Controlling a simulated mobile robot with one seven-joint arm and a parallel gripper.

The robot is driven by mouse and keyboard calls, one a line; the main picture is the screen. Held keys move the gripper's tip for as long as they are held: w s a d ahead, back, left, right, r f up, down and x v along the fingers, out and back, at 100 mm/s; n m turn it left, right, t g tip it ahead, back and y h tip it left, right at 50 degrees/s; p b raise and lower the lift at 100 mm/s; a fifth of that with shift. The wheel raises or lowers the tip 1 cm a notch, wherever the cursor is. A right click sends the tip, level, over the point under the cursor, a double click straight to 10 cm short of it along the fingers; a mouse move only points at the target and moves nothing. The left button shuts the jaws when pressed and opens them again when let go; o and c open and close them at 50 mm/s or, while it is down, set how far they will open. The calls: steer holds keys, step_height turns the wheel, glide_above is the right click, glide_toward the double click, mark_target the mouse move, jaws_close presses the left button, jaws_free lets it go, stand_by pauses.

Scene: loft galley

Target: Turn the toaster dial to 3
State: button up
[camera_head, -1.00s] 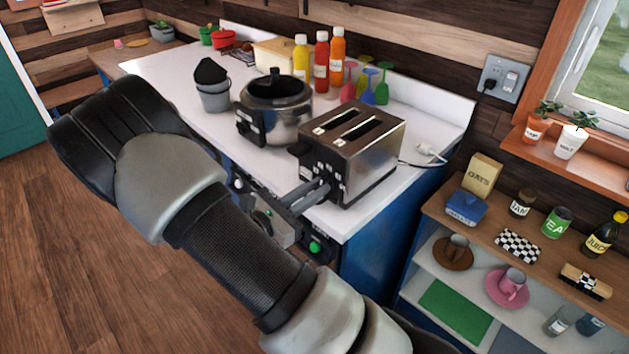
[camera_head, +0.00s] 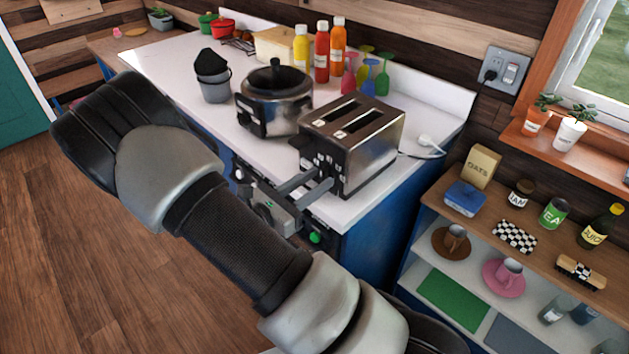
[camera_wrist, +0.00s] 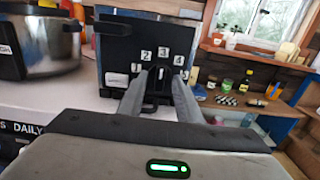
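The toaster (camera_head: 368,160) stands at the counter's front right corner, a steel box with two slots and a dark front. In the wrist view, its dark front (camera_wrist: 117,45) carries number labels 1 to 5 in an arc around the dark dial (camera_wrist: 160,77). The label 3 (camera_wrist: 163,49) is at the top. A pale upright mark shows on the dial, but its exact setting is hard to read. My gripper (camera_head: 324,177) is open, its two fingers apart at the toaster front. In the wrist view the fingers (camera_wrist: 160,85) flank the dial's lower part; contact cannot be told.
A steel cooker (camera_head: 275,100) stands left of the toaster, with a grey bucket (camera_head: 214,88) beyond. Bottles (camera_head: 321,55) and coloured glasses (camera_head: 382,80) stand behind. A white plug and cord (camera_head: 426,143) lie right of the toaster. A shelf unit (camera_head: 440,208) stands at the right.

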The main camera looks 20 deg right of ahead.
steer(key=v, duration=1.7)
steer(key=shift+a, duration=0.25)
steer(key=shift+s, duration=0.1)
steer(key=s+d+r+m+g+y+p, duration=0.4)
steer(key=s+d+r+m+g+y, duration=0.45)
steer(key=r+m, duration=0.35)
steer(key=s+r+m+t+y+p, duration=0.2)
steer(key=r+m+t+y, duration=0.1)
steer(key=r, duration=0.4)
steer(key=s+a+r+m+t+y+p, duration=0.1)
steer(key=s+r+m+t+y, duration=0.1)
steer(key=r+m+t+y, duration=0.2)
steer(key=shift+s+r+m+y+p, duration=0.35)
steer(key=shift+r+m+y, duration=0.2)
steer(key=shift+r+m, duration=1.2)
